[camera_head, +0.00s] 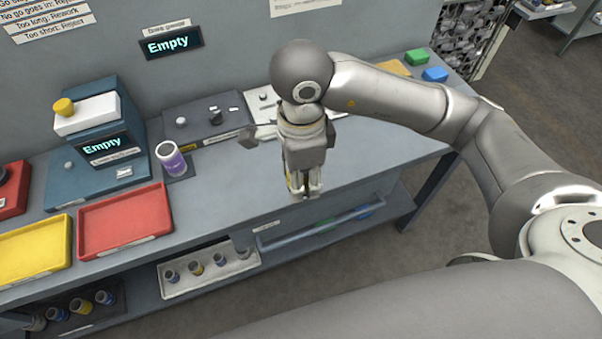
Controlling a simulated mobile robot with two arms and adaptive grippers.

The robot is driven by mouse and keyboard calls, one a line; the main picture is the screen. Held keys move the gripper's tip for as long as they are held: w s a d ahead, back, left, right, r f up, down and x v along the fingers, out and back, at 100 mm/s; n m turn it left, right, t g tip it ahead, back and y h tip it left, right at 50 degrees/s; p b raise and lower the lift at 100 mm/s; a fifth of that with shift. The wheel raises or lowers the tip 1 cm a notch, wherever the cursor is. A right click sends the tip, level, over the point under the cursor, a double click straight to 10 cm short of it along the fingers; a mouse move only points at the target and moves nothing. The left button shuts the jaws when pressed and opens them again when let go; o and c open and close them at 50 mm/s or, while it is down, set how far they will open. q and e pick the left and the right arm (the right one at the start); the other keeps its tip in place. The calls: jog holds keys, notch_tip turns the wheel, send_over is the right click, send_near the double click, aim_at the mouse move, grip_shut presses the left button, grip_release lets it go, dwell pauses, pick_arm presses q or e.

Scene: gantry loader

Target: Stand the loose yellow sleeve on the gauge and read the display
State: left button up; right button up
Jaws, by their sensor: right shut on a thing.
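My right gripper (304,194) points down over the front part of the bench, well to the right of the gauges. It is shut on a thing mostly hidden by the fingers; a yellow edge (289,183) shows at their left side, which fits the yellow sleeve. A blue gauge stand (122,125) at the left has a white head with a small yellow round piece (63,107) on it. Its display (103,145) reads "Empty". A wall display (168,44) labelled as the bore gauge also reads "Empty". My left gripper is not in view.
A purple-and-white cylinder (170,158) stands right of the blue stand. A red tray (124,222) and a yellow tray (33,250) lie front left. Green (416,57) and blue (434,74) blocks sit back right. A lower-shelf tray (207,272) holds several sleeves. The bench middle is clear.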

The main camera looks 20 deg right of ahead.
jog(key=shift+r+p, duration=0.9)
jog(key=shift+r, duration=0.9)
